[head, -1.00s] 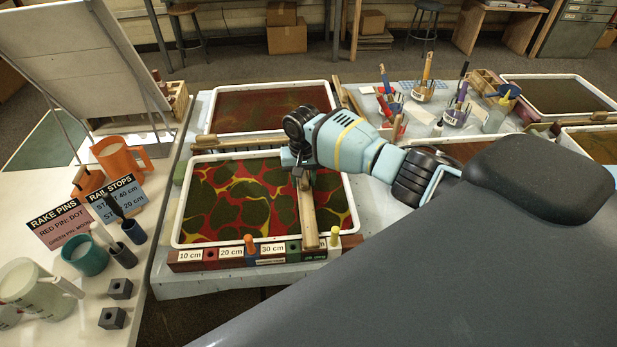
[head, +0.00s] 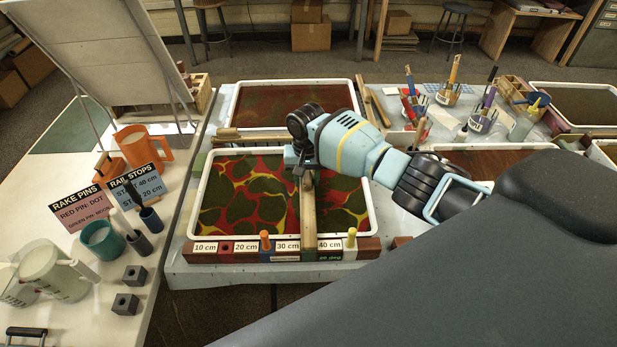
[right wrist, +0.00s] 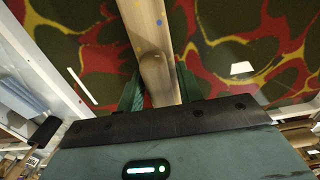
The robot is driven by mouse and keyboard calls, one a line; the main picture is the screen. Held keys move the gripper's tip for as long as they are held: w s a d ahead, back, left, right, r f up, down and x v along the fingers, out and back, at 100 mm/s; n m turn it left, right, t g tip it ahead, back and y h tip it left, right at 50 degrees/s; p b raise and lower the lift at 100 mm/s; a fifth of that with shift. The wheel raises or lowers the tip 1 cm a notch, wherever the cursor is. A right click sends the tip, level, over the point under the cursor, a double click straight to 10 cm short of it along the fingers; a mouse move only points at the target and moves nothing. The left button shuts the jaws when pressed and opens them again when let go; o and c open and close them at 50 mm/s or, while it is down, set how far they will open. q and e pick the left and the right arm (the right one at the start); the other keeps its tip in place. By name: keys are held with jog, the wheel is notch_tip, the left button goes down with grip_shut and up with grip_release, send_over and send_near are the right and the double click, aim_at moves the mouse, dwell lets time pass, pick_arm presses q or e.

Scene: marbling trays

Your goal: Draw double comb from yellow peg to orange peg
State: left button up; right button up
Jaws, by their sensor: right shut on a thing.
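My right gripper (head: 304,172) is shut on the wooden bar of the double comb (head: 308,212). The comb lies front to back across the white tray (head: 193,205) of red, yellow and dark green marbling. In the right wrist view the green fingers (right wrist: 160,88) flank the comb's bar (right wrist: 148,35); its teeth are hidden. The front rail carries an orange peg (head: 265,241) and a yellow peg (head: 350,238). My left gripper is out of view.
A second tray (head: 236,104) with dark red liquid stands behind. Jars of tools (head: 447,95) stand at the back right. Signs (head: 82,207), an orange jug (head: 142,146) and cups fill the left bench. My right arm covers the tray's back right side.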

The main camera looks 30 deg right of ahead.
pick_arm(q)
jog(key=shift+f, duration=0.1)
pick_arm(e)
jog(key=shift+s+a+f, duration=0.1)
jog(key=shift+s+f, duration=0.05)
jog(key=shift+f, duration=0.15)
jog(key=shift+w+a+f+b, duration=0.1)
jog(key=shift+w+a+b, duration=0.15)
jog(key=shift+a, duration=0.4)
jog(key=shift+w+a+f+b, duration=0.1)
jog(key=shift+w+a, duration=0.2)
jog(key=shift+a, duration=0.3)
jog(key=shift+w+a+b, duration=0.25)
jog(key=shift+w+a, duration=0.1)
jog(key=shift+a, duration=0.45)
jog(key=shift+w+a+b, duration=0.2)
jog(key=shift+w+a, duration=0.15)
jog(key=shift+a, duration=0.4)
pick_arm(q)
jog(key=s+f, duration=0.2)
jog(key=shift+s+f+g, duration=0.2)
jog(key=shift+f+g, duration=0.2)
pick_arm(e)
jog(key=shift+w+a+r, duration=0.1)
jog(key=shift+w+a, duration=0.05)
jog(key=shift+a, duration=0.1)
jog(key=shift+r, duration=0.1)
